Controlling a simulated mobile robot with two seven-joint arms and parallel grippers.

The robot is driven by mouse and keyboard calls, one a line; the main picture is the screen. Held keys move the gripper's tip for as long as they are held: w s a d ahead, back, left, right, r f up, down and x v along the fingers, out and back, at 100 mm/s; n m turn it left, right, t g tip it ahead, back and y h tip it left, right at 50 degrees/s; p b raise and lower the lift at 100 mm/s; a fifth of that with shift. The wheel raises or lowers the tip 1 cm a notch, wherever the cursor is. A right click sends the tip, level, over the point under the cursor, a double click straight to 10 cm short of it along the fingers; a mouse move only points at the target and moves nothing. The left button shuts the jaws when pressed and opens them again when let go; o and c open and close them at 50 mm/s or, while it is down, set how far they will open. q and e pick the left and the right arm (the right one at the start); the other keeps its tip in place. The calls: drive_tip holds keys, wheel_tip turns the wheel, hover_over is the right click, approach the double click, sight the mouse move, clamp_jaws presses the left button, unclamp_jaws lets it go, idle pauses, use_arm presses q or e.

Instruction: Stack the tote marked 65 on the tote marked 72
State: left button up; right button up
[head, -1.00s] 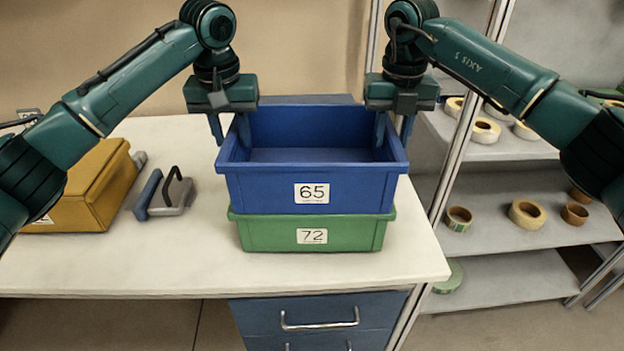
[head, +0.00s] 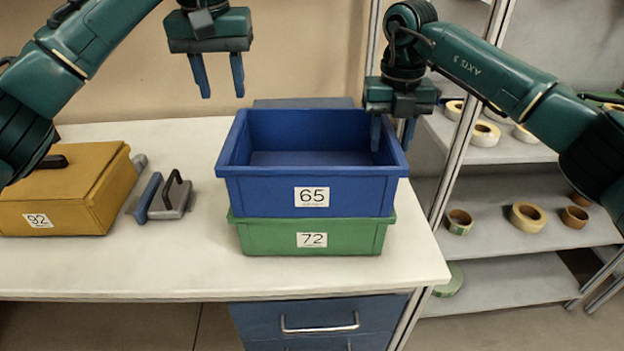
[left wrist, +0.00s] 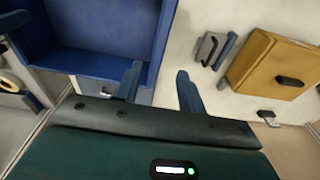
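The blue tote (head: 268,190) marked 65 sits upright on the green tote (head: 270,236) marked 72, and the two look squarely aligned. The blue tote is empty and hides the green tote's opening. My left gripper (head: 222,92) is open and empty, above and left of the blue tote, clear of its rim. In the left wrist view the blue tote (left wrist: 105,30) lies left of the open fingers (left wrist: 157,82). My right gripper (head: 392,146) is at the blue tote's right wall, one finger inside and one outside; its fingers look spread wider than the wall.
A yellow case (head: 75,195) marked 92 and a grey-and-blue handled tool (head: 165,197) lie on the white table (head: 150,265), left of the totes. Shelves (head: 510,185) with several tape rolls stand at the right. The table's front left is clear.

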wheel_tip(320, 180, up, 12)
idle(0.6)
idle(0.6)
